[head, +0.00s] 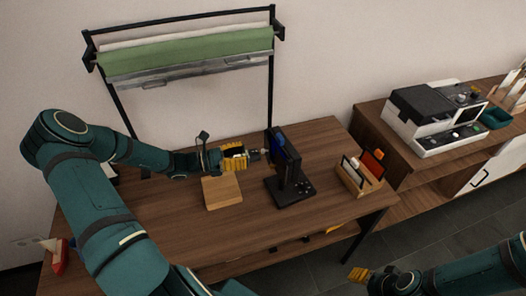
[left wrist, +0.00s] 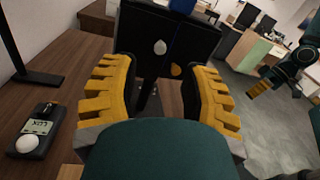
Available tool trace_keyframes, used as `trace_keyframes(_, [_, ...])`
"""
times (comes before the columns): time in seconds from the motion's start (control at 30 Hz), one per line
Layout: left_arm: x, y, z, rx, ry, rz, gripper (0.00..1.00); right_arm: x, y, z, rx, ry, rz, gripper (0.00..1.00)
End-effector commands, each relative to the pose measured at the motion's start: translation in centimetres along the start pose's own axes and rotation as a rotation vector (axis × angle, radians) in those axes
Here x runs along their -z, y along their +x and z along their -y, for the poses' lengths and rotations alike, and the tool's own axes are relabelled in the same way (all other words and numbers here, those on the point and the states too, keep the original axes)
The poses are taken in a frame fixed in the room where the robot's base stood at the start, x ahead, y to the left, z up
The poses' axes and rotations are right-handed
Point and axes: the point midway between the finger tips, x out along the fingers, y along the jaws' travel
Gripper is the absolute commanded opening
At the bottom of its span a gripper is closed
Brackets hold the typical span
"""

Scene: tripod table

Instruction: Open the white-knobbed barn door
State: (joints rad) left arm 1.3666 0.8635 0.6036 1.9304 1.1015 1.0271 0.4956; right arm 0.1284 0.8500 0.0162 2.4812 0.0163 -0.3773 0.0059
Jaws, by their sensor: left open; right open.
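The black device (head: 287,172) stands on the wooden table, with a blue part at its top. A thin seam runs between the knobs. My left gripper (head: 250,153) is just left of the device. Its yellow fingers (left wrist: 163,76) are open on either side of the white knob's line, with nothing held; I cannot tell any contact. My right gripper (head: 360,274) is open and empty, off the table's front right.
A wooden block (head: 222,192) lies below my left gripper. A wooden holder with cards (head: 362,178) stands right of the device. A black frame with a green roll (head: 190,50) rises behind. A small LUX meter (left wrist: 38,128) lies on the table. A white-black machine (head: 433,118) stands far right.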

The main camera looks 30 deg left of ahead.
Motion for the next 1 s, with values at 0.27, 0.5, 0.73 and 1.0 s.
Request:
trace_keyframes(0.27, [0.0,4.8,0.1,0.003,-0.001,0.002,0.46,0.0,0.2,-0.1,-0.001,0.0,0.0,0.53])
trace_keyframes(0.5, [0.0,6.5,0.0,0.0,-0.001,-0.001,0.46,-0.1,0.3,-0.1,-0.001,0.0,0.001,0.53])
trace_keyframes(0.73, [0.0,6.7,0.0,0.0,0.0,-0.002,0.46,-0.1,0.3,-0.1,-0.001,0.0,0.001,0.53])
trace_keyframes(1.0, [0.0,6.6,0.1,0.0,0.0,-0.002,0.0,-0.1,0.3,-0.1,0.0,0.0,0.001,0.53])
